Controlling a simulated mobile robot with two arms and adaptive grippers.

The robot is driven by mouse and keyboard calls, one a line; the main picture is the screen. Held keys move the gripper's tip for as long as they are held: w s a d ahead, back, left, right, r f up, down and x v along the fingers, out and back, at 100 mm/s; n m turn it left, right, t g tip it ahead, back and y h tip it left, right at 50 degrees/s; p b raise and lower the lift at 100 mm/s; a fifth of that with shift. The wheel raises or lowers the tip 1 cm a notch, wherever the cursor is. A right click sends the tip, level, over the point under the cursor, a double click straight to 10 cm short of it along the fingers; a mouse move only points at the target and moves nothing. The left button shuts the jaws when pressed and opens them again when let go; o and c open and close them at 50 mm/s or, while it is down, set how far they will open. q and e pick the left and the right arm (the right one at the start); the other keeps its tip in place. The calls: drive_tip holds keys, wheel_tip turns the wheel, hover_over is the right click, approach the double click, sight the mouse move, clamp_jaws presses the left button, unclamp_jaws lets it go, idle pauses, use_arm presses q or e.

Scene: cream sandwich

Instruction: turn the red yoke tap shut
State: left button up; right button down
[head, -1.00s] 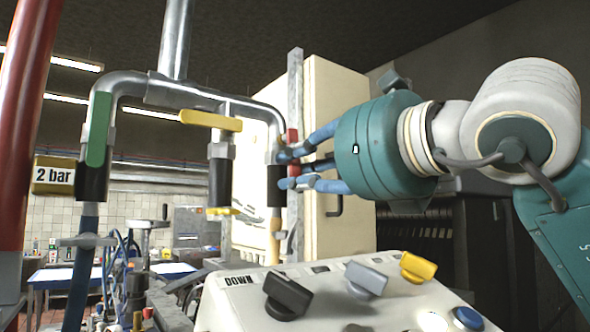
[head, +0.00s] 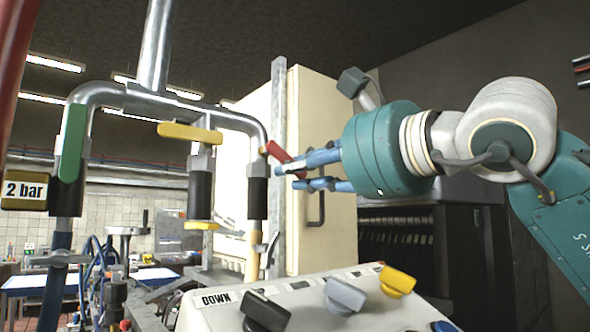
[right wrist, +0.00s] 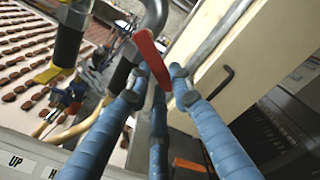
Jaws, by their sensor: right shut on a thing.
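The red yoke tap (head: 277,151) sits on the right-hand leg of the grey pipe yoke (head: 225,118). Its lever is tilted, with the upper end to the left and the lower end to the right. My right gripper (head: 282,172) comes in from the right, its blue fingers closed around the lower part of the lever. In the right wrist view the red lever (right wrist: 148,48) stands up between the blue fingertips (right wrist: 157,76); its lower part is partly hidden by them. My left gripper is not in view.
A yellow lever (head: 190,133) lies nearly level on the middle leg; a green lever (head: 73,143) stands upright on the left leg. A cream cabinet (head: 325,140) is close behind my fingers. A control panel with knobs (head: 345,297) stands below my right arm.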

drive_tip(key=r+n+p, duration=0.1)
drive_tip(key=n, duration=0.1)
drive_tip(key=d+r+n+p, duration=0.1)
drive_tip(key=r+n, duration=0.1)
drive_tip(key=n, duration=0.1)
drive_tip(key=shift+w+n, duration=0.2)
drive_tip(key=shift+n, duration=0.1)
idle(0.5)
drive_tip(key=c, duration=1.5)
unclamp_jaws()
drive_tip(key=shift+f, duration=0.1)
drive_tip(key=v, duration=1.2)
drive_tip(key=shift+a, duration=0.1)
